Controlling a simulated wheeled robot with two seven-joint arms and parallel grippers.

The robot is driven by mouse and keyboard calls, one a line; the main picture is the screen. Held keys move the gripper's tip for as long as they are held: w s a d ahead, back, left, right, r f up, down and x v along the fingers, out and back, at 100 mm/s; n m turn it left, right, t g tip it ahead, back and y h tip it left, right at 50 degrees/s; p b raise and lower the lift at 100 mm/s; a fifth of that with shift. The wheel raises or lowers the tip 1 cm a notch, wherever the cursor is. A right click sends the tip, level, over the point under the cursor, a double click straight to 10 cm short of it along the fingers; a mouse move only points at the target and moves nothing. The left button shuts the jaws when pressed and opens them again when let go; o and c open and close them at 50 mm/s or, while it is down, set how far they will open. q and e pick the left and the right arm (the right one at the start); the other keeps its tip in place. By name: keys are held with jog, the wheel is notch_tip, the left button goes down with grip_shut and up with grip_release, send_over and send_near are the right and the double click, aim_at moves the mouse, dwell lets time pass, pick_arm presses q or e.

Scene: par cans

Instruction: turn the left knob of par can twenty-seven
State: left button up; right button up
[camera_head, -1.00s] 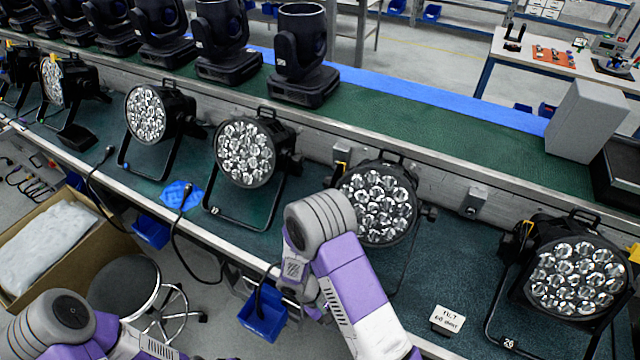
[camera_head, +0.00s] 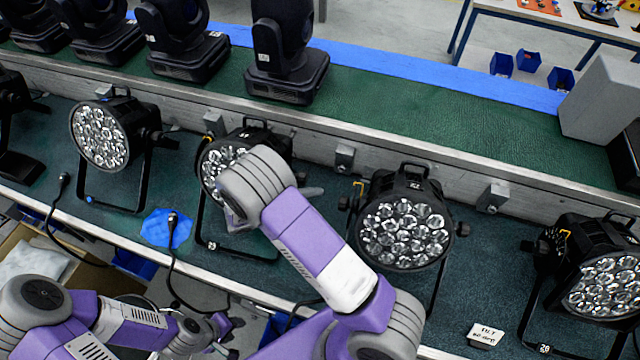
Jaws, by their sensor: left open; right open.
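The par can that fits number twenty-seven (camera_head: 405,232), one place left of the can tagged 26, stands tilted on its floor yoke on the green bench; its own tag is too small to read surely. Its left knob (camera_head: 345,203) is a small dark knob at the housing's left side. My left gripper (camera_head: 218,338) is low at the left, before the bench edge, open and partly unclear.
Another par can (camera_head: 222,165) stands left, partly covered by my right arm. The can tagged 26 (camera_head: 600,285) stands right. A blue cloth (camera_head: 166,228) and cable lie at left. Moving-head lights (camera_head: 285,60) line the back shelf.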

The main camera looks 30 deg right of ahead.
aim_at(343, 203)
pick_arm(q)
jog(key=shift+s+r, duration=0.3)
jog(key=shift+s, duration=0.25)
pick_arm(e)
jog(key=s+x, duration=0.1)
jog(key=x, duration=0.6)
jog(key=shift+s, duration=0.15)
jog(key=shift+d+r, duration=0.1)
jog(key=shift+r, duration=0.05)
jog(key=c, duration=1.1)
